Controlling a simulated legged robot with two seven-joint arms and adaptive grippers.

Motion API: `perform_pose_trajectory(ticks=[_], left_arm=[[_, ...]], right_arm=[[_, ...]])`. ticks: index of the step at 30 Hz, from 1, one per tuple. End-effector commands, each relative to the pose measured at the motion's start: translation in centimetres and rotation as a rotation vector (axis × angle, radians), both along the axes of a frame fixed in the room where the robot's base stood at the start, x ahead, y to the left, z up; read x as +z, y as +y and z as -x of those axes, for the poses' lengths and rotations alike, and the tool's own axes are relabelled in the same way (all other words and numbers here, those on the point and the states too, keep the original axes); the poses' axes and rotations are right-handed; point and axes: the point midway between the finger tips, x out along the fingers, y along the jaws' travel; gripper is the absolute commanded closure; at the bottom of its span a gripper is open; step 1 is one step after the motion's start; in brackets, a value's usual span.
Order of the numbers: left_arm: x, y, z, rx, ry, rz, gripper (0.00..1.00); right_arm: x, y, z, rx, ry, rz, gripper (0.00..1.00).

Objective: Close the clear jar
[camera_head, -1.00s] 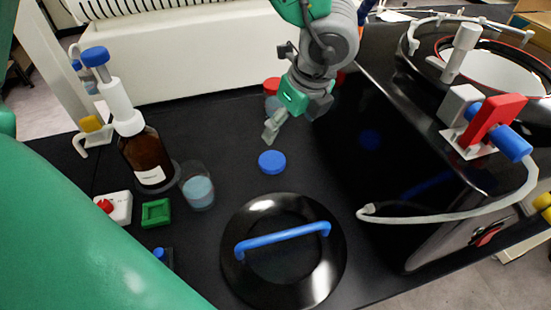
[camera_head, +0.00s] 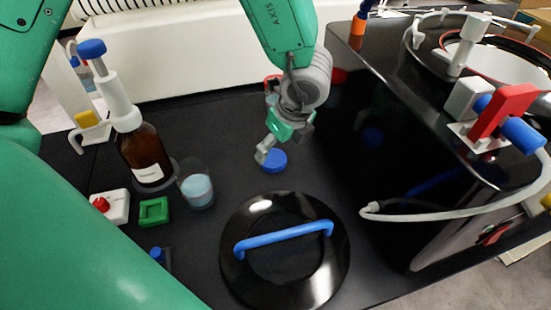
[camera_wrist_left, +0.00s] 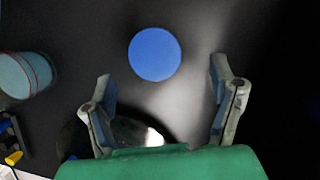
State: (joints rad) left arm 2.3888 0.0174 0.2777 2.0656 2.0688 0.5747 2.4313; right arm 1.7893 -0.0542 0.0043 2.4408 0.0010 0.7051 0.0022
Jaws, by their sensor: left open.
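The clear jar (camera_head: 198,190) stands upright with pale blue contents and an uncovered top, left of the black round lid. A flat blue cap (camera_head: 274,160) lies on the dark bench to the jar's right. My left gripper (camera_head: 272,146) is open and empty, close above and behind the cap. In the left wrist view the cap (camera_wrist_left: 155,54) is a full blue disc beyond the gap between the spread fingers (camera_wrist_left: 162,92), touching neither. My right gripper is not in view.
A black round lid (camera_head: 315,275) with a blue handle lies in front of the cap. A brown bottle (camera_head: 147,158) with a white dispenser stands left of the jar. A green square dish (camera_head: 154,211) lies nearby. The black freeze dryer housing (camera_head: 400,140) is at right.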

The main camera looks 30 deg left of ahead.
Motion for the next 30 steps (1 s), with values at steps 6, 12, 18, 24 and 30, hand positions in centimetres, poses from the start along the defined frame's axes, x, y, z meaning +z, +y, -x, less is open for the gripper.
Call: perform_pose_trajectory(ticks=[6,12,18,24,30], left_arm=[[-3.5,0.8,0.2,0.0,0.003,-0.001,0.22],[-4.3,0.9,0.1,0.0,0.0,-0.001,0.22],[-4.2,0.9,0.1,0.0,0.0,-0.001,0.22],[-4.2,1.0,0.1,0.0,0.0,-0.001,0.58],[-4.3,1.0,0.1,0.0,0.001,0.0,0.58]], right_arm=[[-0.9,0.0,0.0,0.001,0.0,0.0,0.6],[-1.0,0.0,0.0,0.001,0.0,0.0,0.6],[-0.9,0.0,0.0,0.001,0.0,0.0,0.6],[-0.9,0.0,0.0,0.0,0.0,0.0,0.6],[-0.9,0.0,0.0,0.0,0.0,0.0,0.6]])
